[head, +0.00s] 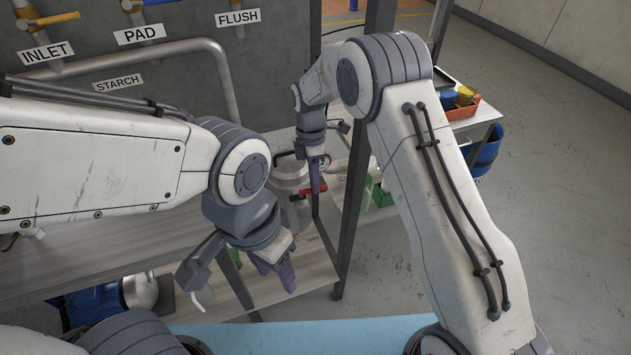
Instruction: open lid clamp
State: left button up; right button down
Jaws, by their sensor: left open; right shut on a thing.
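A steel canister (291,174) with a lid and a dark top handle stands on the bench, partly behind my arms. A red lid clamp (307,190) shows on its right side. My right gripper (317,184) reaches down from above, and its fingers are shut on the red clamp; they hide part of it. My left gripper (278,276) is open and empty, lower and nearer than the canister, with its fingers pointing down. It is apart from the canister.
A dark frame post (357,170) stands right of the canister. A side table holds an orange bin (463,109). A blue container (97,303) sits lower left.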

jog(key=shift+w+r, duration=0.1)
jog(key=shift+w, duration=0.1)
dwell(0.3)
jog(key=c, duration=0.9)
grip_release()
jog(key=shift+c, duration=0.2)
jog(key=shift+o, duration=0.5)
jog(key=shift+s, duration=0.1)
notch_tip(320, 180, up, 10)
jog(key=w+b, duration=0.2)
jog(key=shift+a, duration=0.25)
jog(key=shift+r, duration=0.15)
